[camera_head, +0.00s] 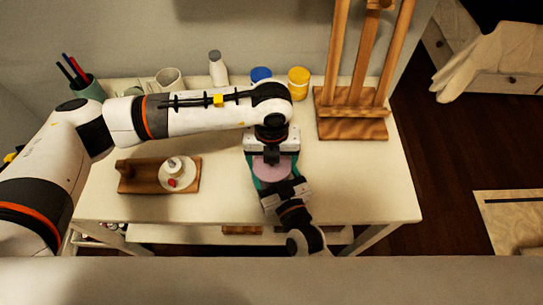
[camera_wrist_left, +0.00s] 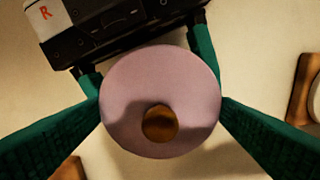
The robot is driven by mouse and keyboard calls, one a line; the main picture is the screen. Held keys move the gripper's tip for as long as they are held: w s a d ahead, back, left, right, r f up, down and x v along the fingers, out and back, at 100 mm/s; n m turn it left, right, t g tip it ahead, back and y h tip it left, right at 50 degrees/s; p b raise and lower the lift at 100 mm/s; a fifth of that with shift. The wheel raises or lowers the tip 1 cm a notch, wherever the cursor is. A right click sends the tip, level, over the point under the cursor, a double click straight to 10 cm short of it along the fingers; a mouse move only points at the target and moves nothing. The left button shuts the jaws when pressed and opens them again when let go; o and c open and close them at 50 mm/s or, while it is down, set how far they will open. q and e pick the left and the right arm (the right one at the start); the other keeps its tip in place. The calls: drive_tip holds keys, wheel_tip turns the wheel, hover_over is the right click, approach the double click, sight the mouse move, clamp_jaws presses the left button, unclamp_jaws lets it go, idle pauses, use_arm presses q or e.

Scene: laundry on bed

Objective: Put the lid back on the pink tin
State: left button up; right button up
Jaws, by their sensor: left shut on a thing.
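The round pink lid (camera_wrist_left: 125,85) with a brown knob (camera_wrist_left: 160,124) fills the middle of the left wrist view. My left gripper (camera_wrist_left: 160,112) is shut on its rim, a teal finger on each side. In the head view the pink disc (camera_head: 271,170) shows between my left gripper (camera_head: 270,160) and my right gripper (camera_head: 283,182), near the table's front right. My right gripper's fingers flank the pink disc in the wrist view; their grip is hidden. The tin's body is hidden below the lid, and I cannot tell whether they touch.
On the white table (camera_head: 345,190), a wooden tray (camera_head: 140,178) with a small white round item (camera_head: 178,172) lies left. Pen cup (camera_head: 90,88), mug (camera_head: 169,79), white bottle (camera_head: 217,68), blue jar (camera_head: 261,75), yellow jar (camera_head: 298,83) and wooden easel (camera_head: 352,125) stand behind. The table's right front is clear.

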use_arm(q)
drive_tip(key=shift+s+a+f, duration=0.1)
drive_tip(key=shift+f, duration=0.2)
drive_tip(key=shift+r, duration=0.3)
drive_tip(key=shift+r, duration=0.4)
idle(0.5)
drive_tip(key=shift+f, duration=1.05)
idle(0.6)
drive_tip(key=shift+r, duration=0.5)
drive_tip(key=shift+r, duration=0.55)
idle(0.6)
drive_tip(key=shift+f, duration=0.85)
idle(0.6)
drive_tip(key=o, duration=0.6)
